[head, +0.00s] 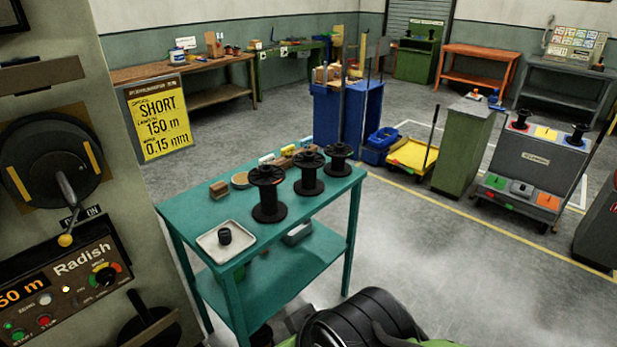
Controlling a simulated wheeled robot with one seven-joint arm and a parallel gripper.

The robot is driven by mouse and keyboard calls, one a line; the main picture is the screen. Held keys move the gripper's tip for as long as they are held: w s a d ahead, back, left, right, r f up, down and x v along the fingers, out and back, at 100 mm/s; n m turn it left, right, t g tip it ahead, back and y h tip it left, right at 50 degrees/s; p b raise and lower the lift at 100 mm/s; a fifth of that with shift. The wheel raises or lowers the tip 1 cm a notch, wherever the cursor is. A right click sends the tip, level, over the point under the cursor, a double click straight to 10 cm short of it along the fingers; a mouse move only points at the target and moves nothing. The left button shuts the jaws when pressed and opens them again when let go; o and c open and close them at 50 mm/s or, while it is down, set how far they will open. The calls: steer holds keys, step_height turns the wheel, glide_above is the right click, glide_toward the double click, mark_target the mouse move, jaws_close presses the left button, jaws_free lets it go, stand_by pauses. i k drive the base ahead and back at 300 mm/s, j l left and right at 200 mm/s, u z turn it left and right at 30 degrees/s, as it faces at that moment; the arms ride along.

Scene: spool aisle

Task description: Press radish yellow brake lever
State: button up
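The Radish machine stands at the left edge of the head view, with its brown control panel (80,265) lettered "Radish". Above the panel is a dark round hub with two yellow strips. A grey lever with a yellow ball knob, the yellow brake lever (65,240), hangs down from the hub beside a small "ON" label. My gripper is not in view; a black and green part at the bottom edge appears to be my arm. Nothing touches the lever.
A teal table (185,222) holds several black spools and a white tray (226,243). A yellow sign (160,118) reads "SHORT 150 m 0.15 mm". A blue cabinet (362,118) and grey cart (520,180) stand farther back. Floor right of the table is open.

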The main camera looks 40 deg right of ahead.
mark_target(64, 240)
steer(key=i+j+u, duration=0.25)
steer(key=j+u, duration=0.25)
steer(key=i+j+u, duration=0.25)
steer(key=u, duration=0.2)
steer(key=i+j+u, duration=0.3)
steer(key=u, duration=0.2)
steer(key=i+j+u, duration=0.1)
steer(key=i+u, duration=0.35)
